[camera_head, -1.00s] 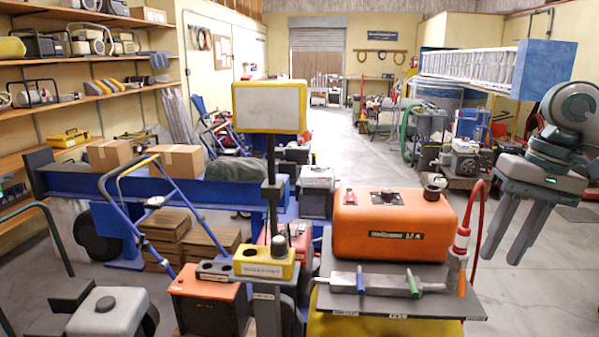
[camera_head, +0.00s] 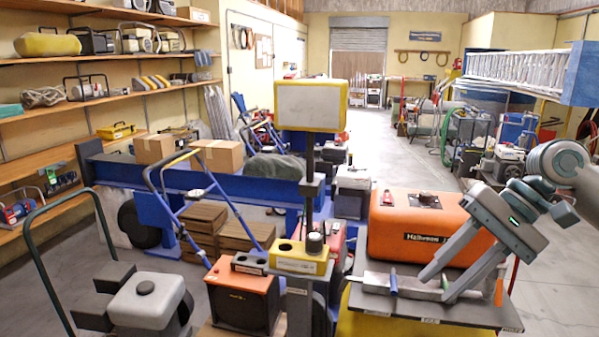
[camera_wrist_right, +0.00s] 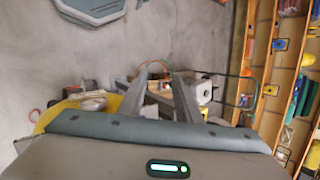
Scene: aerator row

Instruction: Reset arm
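My right gripper (camera_head: 437,289) comes in from the right in the head view. Its two long grey fingers point down and left, in front of the orange tank (camera_head: 415,232) and over the grey shelf top (camera_head: 400,305). The fingers are apart with nothing visible between them. They overlap a grey metal bar (camera_head: 415,286) with a blue clip lying on the shelf; I cannot tell whether they touch it. In the right wrist view the two fingers (camera_wrist_right: 165,75) also stand apart. My left gripper is in neither view.
A yellow-framed panel on a post (camera_head: 310,106) stands left of the tank, above a yellow holder (camera_head: 300,259). An orange-topped box (camera_head: 243,292) and a blue hand truck (camera_head: 185,215) are further left. Shelves (camera_head: 85,100) line the left wall.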

